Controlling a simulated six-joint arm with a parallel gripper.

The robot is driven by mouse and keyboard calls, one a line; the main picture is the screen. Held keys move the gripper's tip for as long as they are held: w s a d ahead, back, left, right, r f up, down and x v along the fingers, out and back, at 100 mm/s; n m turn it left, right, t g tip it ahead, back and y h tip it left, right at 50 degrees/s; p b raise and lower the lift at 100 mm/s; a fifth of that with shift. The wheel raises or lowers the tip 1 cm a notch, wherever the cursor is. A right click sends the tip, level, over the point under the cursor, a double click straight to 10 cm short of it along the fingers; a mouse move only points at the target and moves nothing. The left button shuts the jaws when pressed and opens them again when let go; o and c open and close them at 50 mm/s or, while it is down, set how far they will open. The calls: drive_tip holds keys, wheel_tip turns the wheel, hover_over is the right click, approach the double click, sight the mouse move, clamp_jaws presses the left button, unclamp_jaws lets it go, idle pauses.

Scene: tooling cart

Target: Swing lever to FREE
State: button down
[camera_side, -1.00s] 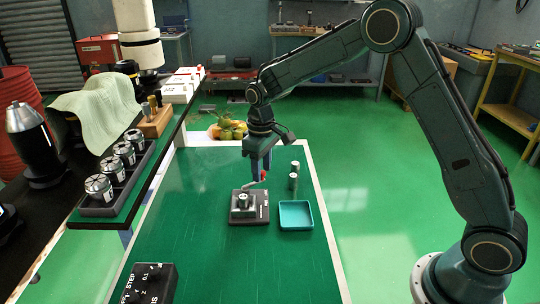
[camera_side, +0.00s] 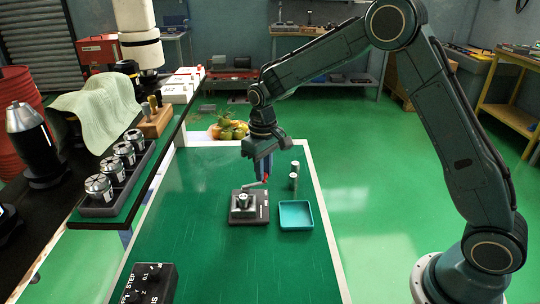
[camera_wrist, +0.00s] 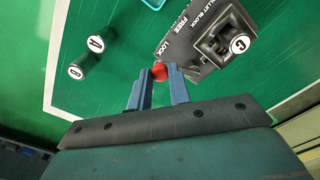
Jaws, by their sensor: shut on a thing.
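The dark pallet block (camera_side: 249,218) sits on the green table top; it also shows in the wrist view (camera_wrist: 185,50), with the words FREE and LOCK along one edge. A lever (camera_side: 254,186) with a red knob (camera_wrist: 159,71) reaches out from the block. My gripper (camera_side: 265,180) is at the lever's outer end. In the wrist view my gripper (camera_wrist: 160,82) has its blue fingers on either side of the red knob, shut on it. The knob is just off the block's LOCK end. Most of the lever's arm is hard to make out there.
A cylinder marked C (camera_wrist: 239,44) stands in the block. Two loose cylinders (camera_wrist: 96,43) (camera_wrist: 76,71) stand on the table. An empty teal tray (camera_side: 296,229) lies right of the block. A collet rack (camera_side: 118,177) is on the cart at left. The table front is mostly clear.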

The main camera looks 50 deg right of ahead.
drive_tip(key=m, duration=0.1)
drive_tip(key=s+a+m, duration=0.1)
drive_tip(key=m, duration=0.2)
drive_tip(key=shift+s+a, duration=0.15)
drive_tip(key=shift+s, duration=0.2)
drive_tip(key=m, duration=0.2)
drive_tip(key=a+m, duration=0.1)
drive_tip(key=shift+s+a+m, duration=0.15)
drive_tip(key=shift+s+m, duration=0.25)
drive_tip(key=shift+s+a+m, duration=0.15)
drive_tip(key=shift+a+m, duration=0.25)
drive_tip(key=shift+m, duration=0.6)
drive_tip(key=c, duration=1.3)
unclamp_jaws()
drive_tip(key=shift+r, duration=0.2)
